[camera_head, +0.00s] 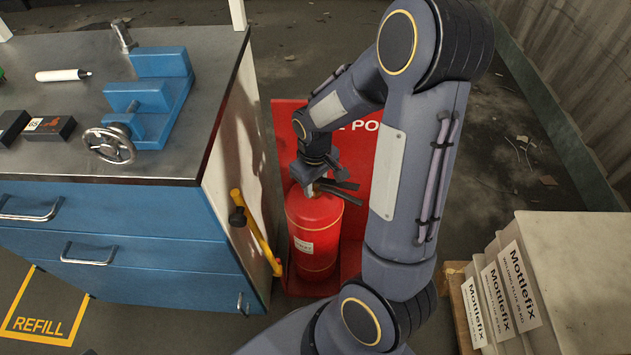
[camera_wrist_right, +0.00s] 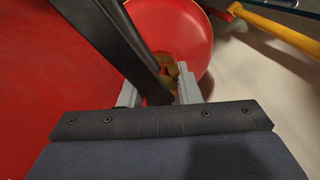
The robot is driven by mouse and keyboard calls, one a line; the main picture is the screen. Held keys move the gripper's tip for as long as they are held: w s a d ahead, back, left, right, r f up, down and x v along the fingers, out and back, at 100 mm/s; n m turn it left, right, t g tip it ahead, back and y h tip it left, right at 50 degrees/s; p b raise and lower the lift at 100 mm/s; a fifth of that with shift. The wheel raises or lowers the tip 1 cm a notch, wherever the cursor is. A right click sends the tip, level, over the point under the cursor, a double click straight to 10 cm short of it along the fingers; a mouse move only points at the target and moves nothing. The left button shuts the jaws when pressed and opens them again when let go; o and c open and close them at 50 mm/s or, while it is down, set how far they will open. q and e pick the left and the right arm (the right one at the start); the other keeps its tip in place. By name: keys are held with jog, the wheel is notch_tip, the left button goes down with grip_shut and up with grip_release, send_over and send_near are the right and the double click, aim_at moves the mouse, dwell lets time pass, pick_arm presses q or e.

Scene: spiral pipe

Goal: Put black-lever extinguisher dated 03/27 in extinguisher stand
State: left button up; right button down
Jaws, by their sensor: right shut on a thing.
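A red fire extinguisher (camera_head: 318,222) with a black lever (camera_head: 345,184) is upright, with a small pale label (camera_head: 303,246) whose date is too small to read. My right gripper (camera_head: 316,186) is shut on its top fitting from above. In the right wrist view, the gripper's grey fingers (camera_wrist_right: 158,92) close around the fitting beside the long black lever (camera_wrist_right: 120,45), with the red body (camera_wrist_right: 175,30) beyond. The red extinguisher stand (camera_head: 285,128) has a lettered back panel behind the extinguisher, partly hidden by my arm. The extinguisher is within the stand's outline; whether its bottom touches the base I cannot tell. My left gripper is out of view.
A blue workbench (camera_head: 110,215) with a metal top stands left of the stand, with a blue vise (camera_head: 150,100) on it. A yellow bar (camera_head: 256,232) is close to the extinguisher's left side. Stacked Mottlefix boxes (camera_head: 560,280) are at right. A REFILL floor marking (camera_head: 40,325) is at lower left.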

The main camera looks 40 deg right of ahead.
jog(key=shift+w+f+b, duration=0.1)
jog(key=shift+f+b, duration=0.5)
jog(key=shift+f, duration=0.85)
jog(key=c, duration=1.1)
grip_release()
jog(key=shift+s+f, duration=0.15)
jog(key=shift+s, duration=0.05)
jog(key=shift+o, duration=0.2)
